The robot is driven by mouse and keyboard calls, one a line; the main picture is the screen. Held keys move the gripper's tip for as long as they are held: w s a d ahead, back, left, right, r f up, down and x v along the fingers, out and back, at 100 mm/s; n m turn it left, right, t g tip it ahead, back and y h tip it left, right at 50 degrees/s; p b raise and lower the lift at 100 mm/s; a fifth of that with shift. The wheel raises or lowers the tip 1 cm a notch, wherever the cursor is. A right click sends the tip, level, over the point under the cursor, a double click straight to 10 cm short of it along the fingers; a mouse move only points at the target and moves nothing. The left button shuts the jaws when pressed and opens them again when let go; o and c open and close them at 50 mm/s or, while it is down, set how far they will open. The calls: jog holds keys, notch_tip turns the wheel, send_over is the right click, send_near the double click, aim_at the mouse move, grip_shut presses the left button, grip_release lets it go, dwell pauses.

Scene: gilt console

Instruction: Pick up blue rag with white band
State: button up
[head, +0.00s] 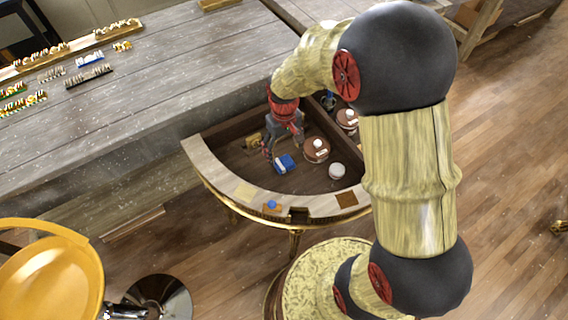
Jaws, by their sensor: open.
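The blue rag with a white band (285,163) lies on the dark sunken top of the gilt console (222,178). My gripper (271,157) points down over the console, just left of the rag in the picture. Its fingers are apart, and nothing shows between them. From this view I cannot tell how high the fingertips are above the surface, or whether one touches the rag.
Right of the rag are a brown round container (316,150) and a white round item (337,171). A brassy item (253,142) lies behind my gripper. A long grey table (130,100) adjoins behind.

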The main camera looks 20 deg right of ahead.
aim_at(284, 162)
notch_tip(284, 162, down, 8)
jog(key=b, duration=0.4)
jog(key=shift+w+d, duration=0.1)
jog(key=shift+w, duration=0.05)
jog(key=c, duration=0.3)
jog(key=c, duration=0.7)
jog(key=shift+r, duration=0.1)
jog(key=shift+c, duration=0.2)
